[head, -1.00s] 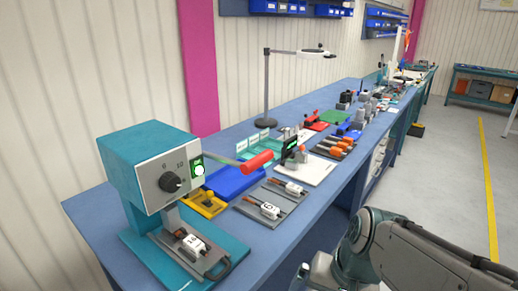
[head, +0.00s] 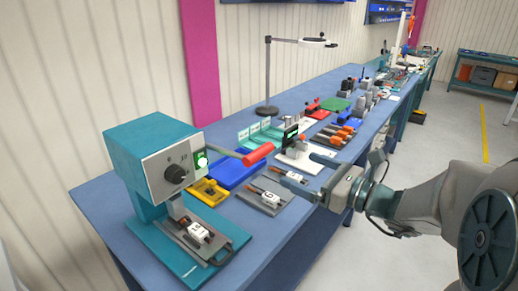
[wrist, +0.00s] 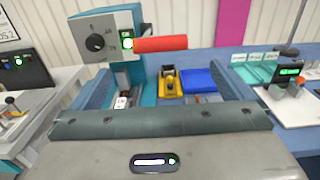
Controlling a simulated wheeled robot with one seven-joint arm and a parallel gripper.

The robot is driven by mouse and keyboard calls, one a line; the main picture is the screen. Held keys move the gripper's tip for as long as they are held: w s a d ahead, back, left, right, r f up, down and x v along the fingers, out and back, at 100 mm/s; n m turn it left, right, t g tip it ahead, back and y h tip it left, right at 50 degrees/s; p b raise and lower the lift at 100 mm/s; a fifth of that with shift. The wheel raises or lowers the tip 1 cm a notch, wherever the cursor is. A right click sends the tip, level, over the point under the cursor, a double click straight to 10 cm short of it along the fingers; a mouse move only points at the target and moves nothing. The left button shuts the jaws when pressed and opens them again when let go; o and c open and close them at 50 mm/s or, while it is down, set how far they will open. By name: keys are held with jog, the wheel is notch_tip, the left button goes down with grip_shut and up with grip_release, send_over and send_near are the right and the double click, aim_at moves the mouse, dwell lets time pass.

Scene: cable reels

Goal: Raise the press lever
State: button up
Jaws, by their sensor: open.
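The press (head: 145,150) is a teal machine with a dial and a lit green button on its front. It stands at the near left end of the blue bench. The red handle (wrist: 160,44) also shows in the wrist view, lying nearly level. My gripper (head: 297,168) is open and empty, to the right of the red handle and apart from it. In the wrist view its two fingers spread left and right, below the handle.
A tray with a white part (head: 198,230) sits on the press base. A yellow fixture (head: 208,192), a blue bin (head: 238,172) and trays with parts (head: 262,198) lie beside the press. A lamp (head: 267,75) stands behind.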

aim_at(263, 153)
jog(key=p+x, duration=0.2)
jog(key=x, duration=1.1)
jog(key=shift+w+a, duration=0.15)
jog(key=shift+a, duration=0.05)
